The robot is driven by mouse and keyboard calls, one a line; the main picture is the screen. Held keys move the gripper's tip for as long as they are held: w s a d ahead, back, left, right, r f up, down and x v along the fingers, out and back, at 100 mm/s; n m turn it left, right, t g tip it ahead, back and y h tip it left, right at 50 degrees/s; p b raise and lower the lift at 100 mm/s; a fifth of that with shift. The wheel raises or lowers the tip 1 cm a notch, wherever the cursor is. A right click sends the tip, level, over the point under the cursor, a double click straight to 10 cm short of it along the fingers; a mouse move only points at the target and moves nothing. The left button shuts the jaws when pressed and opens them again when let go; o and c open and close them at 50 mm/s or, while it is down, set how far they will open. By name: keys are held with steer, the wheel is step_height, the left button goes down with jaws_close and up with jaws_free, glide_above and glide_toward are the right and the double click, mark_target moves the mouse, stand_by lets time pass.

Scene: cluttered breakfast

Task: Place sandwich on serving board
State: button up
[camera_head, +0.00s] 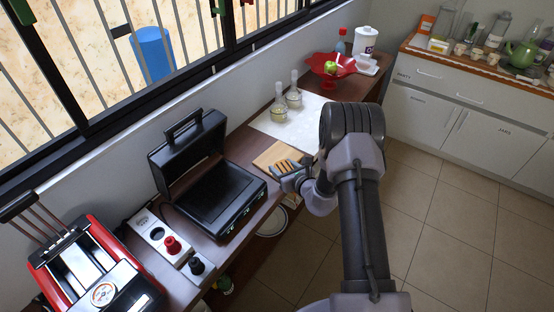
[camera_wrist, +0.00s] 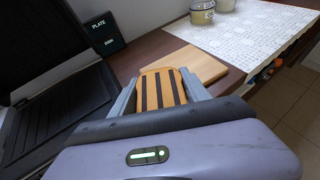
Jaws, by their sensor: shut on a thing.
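The sandwich (camera_wrist: 161,90) is toasted orange-brown with dark grill stripes. My gripper (camera_wrist: 163,97) is shut on it, with a grey finger on either side, in the wrist view. The sandwich also shows in the head view (camera_head: 287,166), at the end of my gripper (camera_head: 291,172). The serving board (camera_wrist: 205,66) is a light wooden board on the counter, just beyond the sandwich in the wrist view. In the head view the sandwich overlaps the near part of the board (camera_head: 268,156). I cannot tell whether the sandwich touches the board.
An open black grill (camera_head: 212,195) stands left of the board. A white patterned mat (camera_head: 283,128) with two glass bottles (camera_head: 279,106) lies behind it. A red bowl with a green apple (camera_head: 331,67) is farther back. The counter's front edge is close to my gripper.

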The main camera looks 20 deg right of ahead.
steer(key=b, duration=0.4)
glide_above(275, 154)
steer(key=shift+d+f, duration=0.1)
steer(key=shift+f, duration=0.8)
step_height(275, 154, down, 4)
steer(key=shift+w+r+b, duration=0.1)
steer(key=shift+r+b, duration=0.15)
steer(key=shift+b, duration=0.85)
steer(key=shift+r, duration=0.2)
steer(key=shift+f, duration=0.1)
steer(key=o, duration=1.4)
